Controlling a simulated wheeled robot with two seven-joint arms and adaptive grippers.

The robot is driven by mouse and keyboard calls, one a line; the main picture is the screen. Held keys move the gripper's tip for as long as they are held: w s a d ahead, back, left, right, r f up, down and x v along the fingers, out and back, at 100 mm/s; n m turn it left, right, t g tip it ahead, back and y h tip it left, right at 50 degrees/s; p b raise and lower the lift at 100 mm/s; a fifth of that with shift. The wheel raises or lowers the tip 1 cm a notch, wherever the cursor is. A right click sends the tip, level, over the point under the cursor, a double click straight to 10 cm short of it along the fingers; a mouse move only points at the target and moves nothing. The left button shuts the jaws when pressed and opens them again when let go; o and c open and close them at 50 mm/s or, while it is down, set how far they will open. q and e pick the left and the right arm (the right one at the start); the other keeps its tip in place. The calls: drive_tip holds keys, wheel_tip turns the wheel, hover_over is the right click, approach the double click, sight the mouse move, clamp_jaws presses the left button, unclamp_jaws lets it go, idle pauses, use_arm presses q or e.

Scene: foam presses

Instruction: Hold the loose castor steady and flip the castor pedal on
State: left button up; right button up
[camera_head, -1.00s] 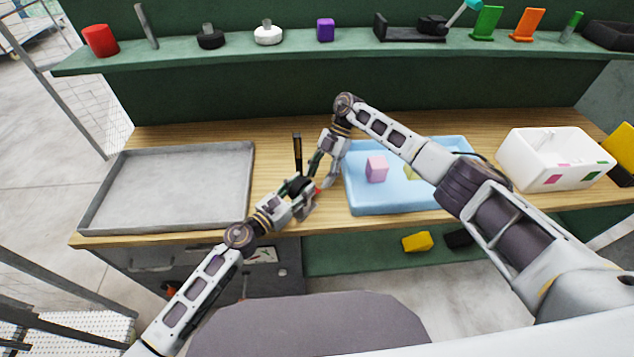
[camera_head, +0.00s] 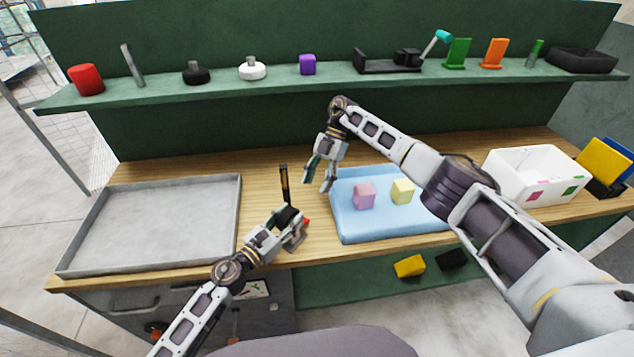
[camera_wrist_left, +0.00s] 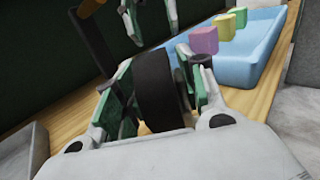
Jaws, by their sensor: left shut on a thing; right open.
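The loose castor shows as a black wheel (camera_head: 287,217) at the front of the wooden bench, with a small red part, likely its pedal (camera_head: 306,222), at its right side. My left gripper (camera_head: 295,232) is shut on the castor. In the left wrist view the black wheel (camera_wrist_left: 155,90) sits upright between the green-padded fingers; the pedal is not visible there. My right gripper (camera_head: 319,180) is open and empty, pointing down behind and above the castor, apart from it. Its fingers also show at the top of the left wrist view (camera_wrist_left: 150,22). I cannot tell the pedal's position.
A dark upright post (camera_head: 285,185) stands just behind the castor. A grey tray (camera_head: 75,262) lies at left. A blue tray (camera_head: 385,236) with pink (camera_head: 364,196) and yellow (camera_head: 402,191) blocks is at right, near a white bin (camera_head: 520,190). A green shelf (camera_head: 220,84) runs behind.

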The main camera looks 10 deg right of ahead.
use_arm(q)
drive_tip(key=o, duration=1.4)
drive_tip(key=shift+o, duration=0.2)
drive_tip(key=shift+s+a, duration=0.15)
drive_tip(key=v, duration=1.1)
drive_tip(key=shift+s+a, duration=0.2)
drive_tip(key=shift+s, duration=0.15)
